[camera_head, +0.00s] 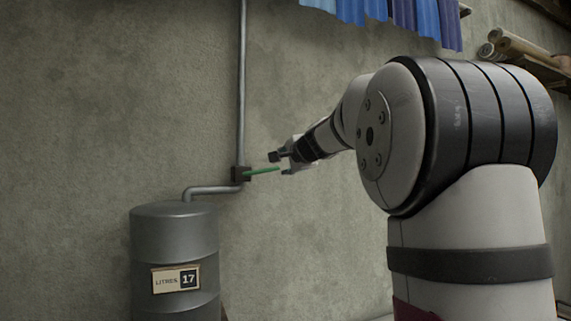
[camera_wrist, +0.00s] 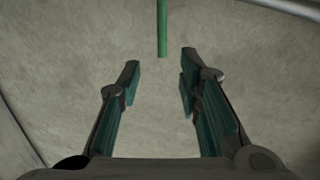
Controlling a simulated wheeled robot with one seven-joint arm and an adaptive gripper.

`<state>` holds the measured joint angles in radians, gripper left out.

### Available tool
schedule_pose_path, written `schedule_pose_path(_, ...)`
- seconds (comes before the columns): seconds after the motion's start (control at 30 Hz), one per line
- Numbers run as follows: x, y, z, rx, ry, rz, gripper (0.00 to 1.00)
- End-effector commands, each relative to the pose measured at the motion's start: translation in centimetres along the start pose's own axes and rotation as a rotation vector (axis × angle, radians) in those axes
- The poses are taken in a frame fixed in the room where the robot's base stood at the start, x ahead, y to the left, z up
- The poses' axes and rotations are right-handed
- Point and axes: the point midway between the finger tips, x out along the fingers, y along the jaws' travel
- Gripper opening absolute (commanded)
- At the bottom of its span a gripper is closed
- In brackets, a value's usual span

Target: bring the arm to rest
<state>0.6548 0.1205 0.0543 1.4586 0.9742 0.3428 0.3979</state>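My gripper (camera_head: 280,162) is at the end of my outstretched arm, left of the picture's middle in the head view. In the wrist view my gripper (camera_wrist: 158,78) has its two fingers well apart with nothing between them. A green lever (camera_head: 262,171) sticks out from a dark box on the pipe, just left of my fingers. In the wrist view the green lever (camera_wrist: 162,28) comes down from the top edge and ends just beyond the fingertips, in line with the gap. It looks apart from both fingers.
A grey metal drum (camera_head: 150,245) with a label reading "LITRES 17" (camera_head: 175,279) stands below the valve box (camera_head: 240,174). A vertical pipe (camera_head: 242,80) runs up the wall. Blue cloths (camera_head: 400,18) hang at the top. A shelf with rolls (camera_head: 520,48) is at the upper right.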

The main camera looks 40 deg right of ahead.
Motion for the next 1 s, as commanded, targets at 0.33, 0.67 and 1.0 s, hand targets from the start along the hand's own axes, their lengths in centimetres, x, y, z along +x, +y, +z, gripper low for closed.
schedule_pose_path(0.33, 0.0, 0.0, 0.0, 0.0, 0.0, 0.0, 0.32)
schedule_pose_path(0.67, -1.7, 0.4, 3.4, -0.074, -0.06, 0.032, 0.32)
schedule_pose_path(1.0, -14.8, 8.7, 19.0, -0.566, -0.423, 0.228, 0.32)
